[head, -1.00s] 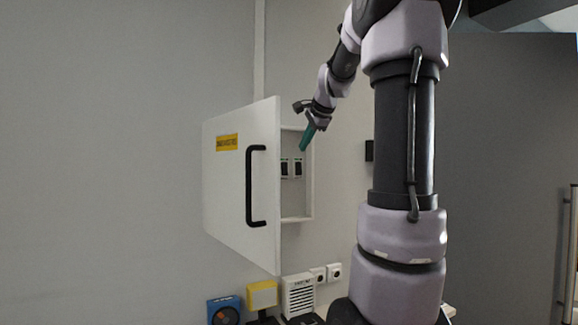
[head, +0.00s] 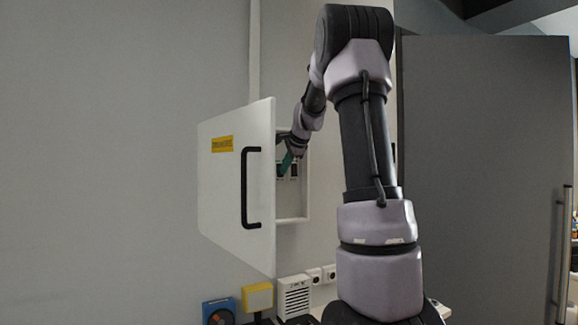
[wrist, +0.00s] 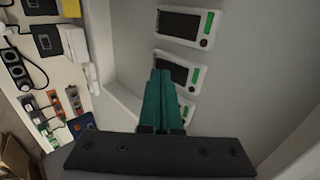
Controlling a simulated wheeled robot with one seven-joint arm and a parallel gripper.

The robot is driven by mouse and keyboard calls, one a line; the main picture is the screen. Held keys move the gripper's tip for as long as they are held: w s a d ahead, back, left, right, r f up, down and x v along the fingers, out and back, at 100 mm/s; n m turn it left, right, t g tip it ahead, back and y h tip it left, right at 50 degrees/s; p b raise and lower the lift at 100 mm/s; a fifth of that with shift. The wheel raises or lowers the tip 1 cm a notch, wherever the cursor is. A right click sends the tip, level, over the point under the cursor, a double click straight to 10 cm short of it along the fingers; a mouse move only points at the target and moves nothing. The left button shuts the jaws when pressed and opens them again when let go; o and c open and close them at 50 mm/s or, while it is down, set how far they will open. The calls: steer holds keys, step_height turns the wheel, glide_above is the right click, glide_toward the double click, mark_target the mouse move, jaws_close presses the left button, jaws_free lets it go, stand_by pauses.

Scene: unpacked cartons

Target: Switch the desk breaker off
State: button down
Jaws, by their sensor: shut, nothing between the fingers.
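The open wall cabinet (head: 291,215) holds the breakers; its white door (head: 225,185) with a black handle stands swung out to the left. In the wrist view a row of white breaker modules shows, each with a dark panel and green and red marks: an upper one (wrist: 182,24), a middle one (wrist: 178,70) and a lower one (wrist: 187,108) partly hidden by the fingers. I cannot read which is the desk breaker. My gripper (wrist: 164,75) has its teal fingers shut and empty, tips over the middle module; contact cannot be told. In the head view my gripper (head: 286,163) is inside the cabinet opening.
Below the cabinet are a blue device (head: 219,311), a yellow box (head: 258,297), a white speaker-like box (head: 295,295) and wall sockets (head: 328,273). The door stands close to my gripper's left. A tall grey panel (head: 480,180) stands at the right.

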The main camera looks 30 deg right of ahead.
steer(key=shift+w+a+f, duration=0.1)
steer(key=shift+w+f, duration=0.05)
steer(key=shift+w, duration=0.15)
stand_by(0.4)
